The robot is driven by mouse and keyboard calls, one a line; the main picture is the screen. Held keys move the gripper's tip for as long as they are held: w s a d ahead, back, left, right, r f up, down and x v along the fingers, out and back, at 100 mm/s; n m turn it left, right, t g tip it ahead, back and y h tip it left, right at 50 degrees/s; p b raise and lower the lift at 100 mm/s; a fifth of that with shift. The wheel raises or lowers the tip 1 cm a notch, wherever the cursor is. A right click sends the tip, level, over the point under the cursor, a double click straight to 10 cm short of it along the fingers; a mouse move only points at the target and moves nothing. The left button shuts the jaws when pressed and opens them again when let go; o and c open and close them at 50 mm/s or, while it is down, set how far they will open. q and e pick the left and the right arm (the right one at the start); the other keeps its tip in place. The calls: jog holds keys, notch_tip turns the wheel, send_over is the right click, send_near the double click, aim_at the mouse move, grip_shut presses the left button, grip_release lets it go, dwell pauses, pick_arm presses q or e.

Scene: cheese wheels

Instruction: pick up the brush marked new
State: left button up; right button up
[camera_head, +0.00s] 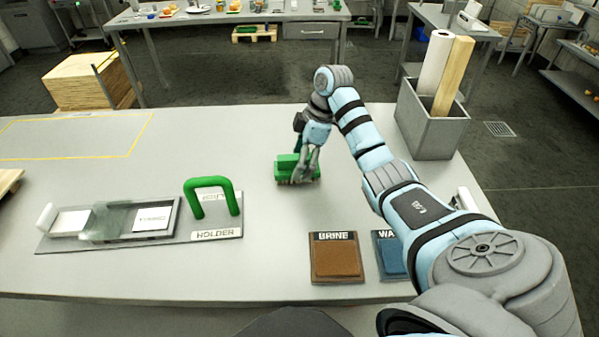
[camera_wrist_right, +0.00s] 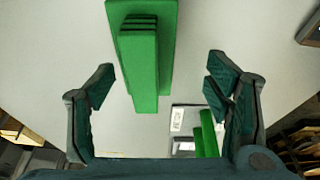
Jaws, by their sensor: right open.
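A green brush-like block with a raised handle (camera_head: 288,168) lies on the grey table near its middle; no marking on it is legible. It fills the upper middle of the right wrist view (camera_wrist_right: 146,62), its handle pointing toward my palm. My right gripper (camera_head: 305,172) is at the block in the head view, partly covering it. In the wrist view its fingers (camera_wrist_right: 160,85) are spread apart, one to each side of the handle, with gaps on both sides. My left gripper is out of view.
A grey plate labelled HOLDER (camera_head: 216,234) with a green arch (camera_head: 211,184) and a tray of pale labelled pieces (camera_head: 128,238) is at left. A brown BRINE pad (camera_head: 336,258) and a blue pad (camera_head: 390,257) lie in front. A grey bin (camera_head: 430,130) stands right.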

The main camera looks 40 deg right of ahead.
aim_at(293, 167)
jog(key=w+f, duration=0.2)
jog(key=f, duration=0.1)
jog(key=w+f, duration=0.1)
jog(key=shift+w+a+f, duration=0.1)
jog(key=shift+a+f, duration=0.15)
jog(key=shift+a, duration=0.15)
jog(key=shift+r, duration=0.1)
jog(key=shift+s+r, duration=0.15)
jog(key=shift+s, duration=0.2)
jog(key=shift+c, duration=0.4)
jog(key=shift+s+r, duration=0.1)
jog(key=shift+s, duration=0.1)
jog(key=c, duration=1.3)
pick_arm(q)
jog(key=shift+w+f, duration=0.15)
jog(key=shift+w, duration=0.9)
